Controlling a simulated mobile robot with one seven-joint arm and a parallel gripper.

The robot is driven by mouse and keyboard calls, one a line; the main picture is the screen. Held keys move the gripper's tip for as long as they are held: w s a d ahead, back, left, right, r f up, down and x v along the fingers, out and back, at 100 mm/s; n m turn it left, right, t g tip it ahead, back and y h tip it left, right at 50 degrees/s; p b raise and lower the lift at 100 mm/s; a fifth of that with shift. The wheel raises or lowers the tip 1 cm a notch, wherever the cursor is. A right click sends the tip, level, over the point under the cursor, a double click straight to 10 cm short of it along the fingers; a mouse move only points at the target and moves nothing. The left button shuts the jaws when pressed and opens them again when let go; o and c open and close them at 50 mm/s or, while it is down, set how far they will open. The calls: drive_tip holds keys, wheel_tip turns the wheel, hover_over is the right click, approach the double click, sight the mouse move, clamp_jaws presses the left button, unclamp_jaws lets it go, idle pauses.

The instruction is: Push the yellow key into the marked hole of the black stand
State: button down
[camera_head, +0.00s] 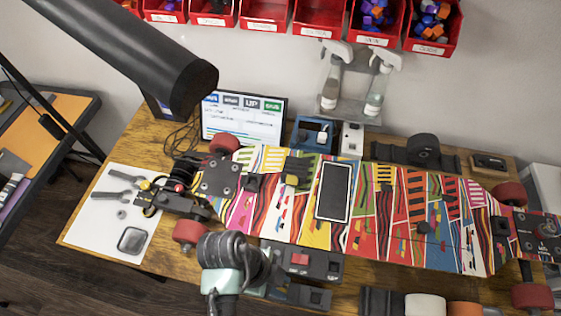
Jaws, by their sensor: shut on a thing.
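My arm comes in at the bottom centre, with a pale green link and dark joints. My gripper (272,268) is at its end, at the front edge of the table and below the painted board. It is shut, but its fingertips are small, dark and partly hidden by the wrist. The yellow key cannot be made out between them. A black stand (322,264) with a red patch on top lies just right of my gripper, partly covered by the arm. Its marked hole is too small to tell. I cannot tell whether the gripper touches the stand.
A colourful skateboard (453,250) with red wheels spans the table; small black blocks and a yellow piece (292,181) sit on it. A screen (245,122) and spray bottles stand behind. Red bins (321,18) hang above. A white mat (95,218) with tools lies left.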

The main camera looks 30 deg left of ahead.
drive_tip(key=shift+f+b, duration=0.35)
drive_tip(key=shift+f, duration=1.4)
idle(2.8)
drive_tip(key=c, duration=0.6)
unclamp_jaws()
drive_tip(key=shift+r, duration=0.1)
drive_tip(key=shift+w, duration=0.1)
drive_tip(key=shift+c, duration=0.4)
drive_tip(key=shift+o, duration=0.4)
drive_tip(key=shift+w+r, duration=0.1)
drive_tip(key=shift+r, duration=0.15)
